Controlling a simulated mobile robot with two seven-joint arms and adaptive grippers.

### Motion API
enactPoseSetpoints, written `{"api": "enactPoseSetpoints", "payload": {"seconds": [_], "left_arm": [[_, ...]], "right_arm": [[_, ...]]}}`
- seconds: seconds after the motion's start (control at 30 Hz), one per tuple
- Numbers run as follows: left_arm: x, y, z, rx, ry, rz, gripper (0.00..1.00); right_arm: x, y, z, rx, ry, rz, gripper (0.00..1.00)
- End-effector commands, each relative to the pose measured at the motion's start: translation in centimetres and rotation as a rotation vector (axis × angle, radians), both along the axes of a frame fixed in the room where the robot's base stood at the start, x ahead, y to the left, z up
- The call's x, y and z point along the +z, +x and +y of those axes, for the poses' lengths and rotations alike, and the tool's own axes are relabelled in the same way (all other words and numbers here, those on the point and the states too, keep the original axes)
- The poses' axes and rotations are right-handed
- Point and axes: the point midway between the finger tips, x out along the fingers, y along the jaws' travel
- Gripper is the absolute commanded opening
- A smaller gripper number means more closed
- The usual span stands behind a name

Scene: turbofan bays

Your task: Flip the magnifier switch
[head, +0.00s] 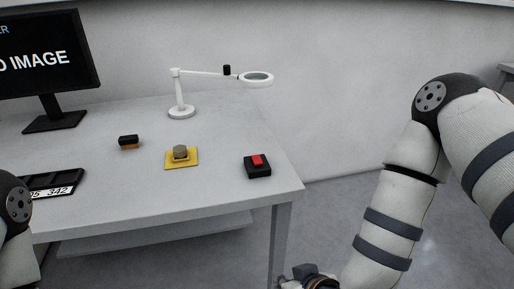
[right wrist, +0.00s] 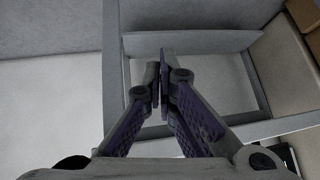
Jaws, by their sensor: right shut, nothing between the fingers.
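The magnifier lamp (head: 182,108) is white, with a round base, a post, a horizontal arm and a ring-shaped lens (head: 256,78) at the right end. It stands near the back of the table. In the head view, my right arm is low at the right, off the table and away from the switch. Part of my left arm shows at the left edge; its gripper is out of view.
The white table (head: 222,187) also holds a yellow plate with a hex-shaped part (head: 181,153), a black and orange brush-like block (head: 129,142), a black numbered tray (head: 54,184) and a monitor (head: 47,55). Floor to the table's right is clear.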

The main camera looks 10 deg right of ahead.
Motion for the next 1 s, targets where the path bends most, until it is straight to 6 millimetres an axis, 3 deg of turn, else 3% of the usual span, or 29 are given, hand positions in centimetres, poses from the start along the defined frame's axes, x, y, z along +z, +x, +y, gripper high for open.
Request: {"api": "enactPoseSetpoints", "payload": {"seconds": [0.03,0.1,0.2,0.3,0.4,0.53,0.83,1.0], "left_arm": [[0.4,0.4,0.0,0.0,0.0,-0.014,0.4],[0.6,0.6,0.0,0.0,0.0,-0.023,0.4],[0.8,0.9,0.0,0.0,0.0,-0.033,0.4],[0.9,1.0,0.0,0.0,0.0,-0.039,0.4],[1.0,1.1,0.0,0.0,0.0,-0.042,0.4],[1.0,1.1,0.0,0.0,0.0,-0.041,0.4],[0.9,1.0,0.0,0.0,0.0,-0.036,0.4],[0.1,0.1,0.0,0.0,0.0,-0.004,0.4]], "right_arm": [[3.5,3.4,0.4,-0.016,0.004,-0.126,0.0],[8.0,7.2,0.6,-0.04,-0.006,-0.282,0.0],[14.0,11.1,0.2,-0.083,-0.031,-0.465,0.0],[18.5,13.2,-0.5,-0.126,-0.055,-0.586,0.0],[21.0,14.3,-1.1,-0.153,-0.073,-0.651,0.0],[22.0,14.6,-1.3,-0.164,-0.081,-0.676,0.0],[21.7,14.9,-1.3,-0.163,-0.081,-0.672,0.0],[20.6,17.3,-1.3,-0.165,-0.081,-0.665,0.0]]}}
